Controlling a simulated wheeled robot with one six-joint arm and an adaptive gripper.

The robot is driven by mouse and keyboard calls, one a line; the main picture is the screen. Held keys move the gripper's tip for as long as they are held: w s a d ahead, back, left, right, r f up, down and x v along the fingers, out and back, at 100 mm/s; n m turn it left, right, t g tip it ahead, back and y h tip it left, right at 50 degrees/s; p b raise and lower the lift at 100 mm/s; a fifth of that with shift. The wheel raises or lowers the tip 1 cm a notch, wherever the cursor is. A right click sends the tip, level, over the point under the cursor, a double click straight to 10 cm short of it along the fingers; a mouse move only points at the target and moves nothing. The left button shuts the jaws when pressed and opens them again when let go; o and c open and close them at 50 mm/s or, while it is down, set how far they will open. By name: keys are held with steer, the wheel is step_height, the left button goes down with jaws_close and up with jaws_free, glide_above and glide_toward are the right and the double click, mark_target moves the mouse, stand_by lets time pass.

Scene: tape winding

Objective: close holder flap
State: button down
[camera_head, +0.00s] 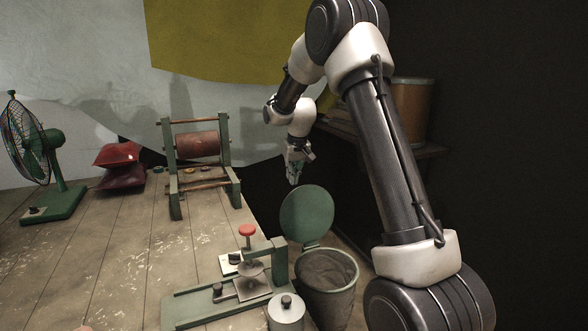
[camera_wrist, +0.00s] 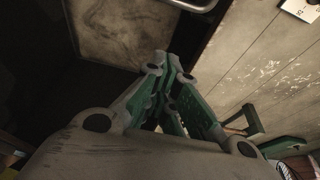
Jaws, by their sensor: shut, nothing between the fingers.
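A green frame (camera_head: 173,170) with a reddish-brown roller (camera_head: 197,144) stands on the table, left of my gripper. A low green stand (camera_head: 280,262) with a red knob (camera_head: 247,230) and a round metal disc is at the table's front right. I cannot tell which part is the holder flap. My gripper (camera_head: 293,178) hangs in the air right of the green frame, apart from it, pointing down. In the wrist view my gripper (camera_wrist: 174,62) has its green fingers together with nothing between them.
A bin (camera_head: 328,290) with its round green lid (camera_head: 307,215) raised stands beside the table's right edge. A metal canister (camera_head: 286,312) is at the front. A green fan (camera_head: 54,170) and red cushions (camera_head: 120,165) are at the left. The table's middle is clear.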

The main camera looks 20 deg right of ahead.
steer(key=s+f, duration=0.3)
steer(key=shift+f, duration=0.3)
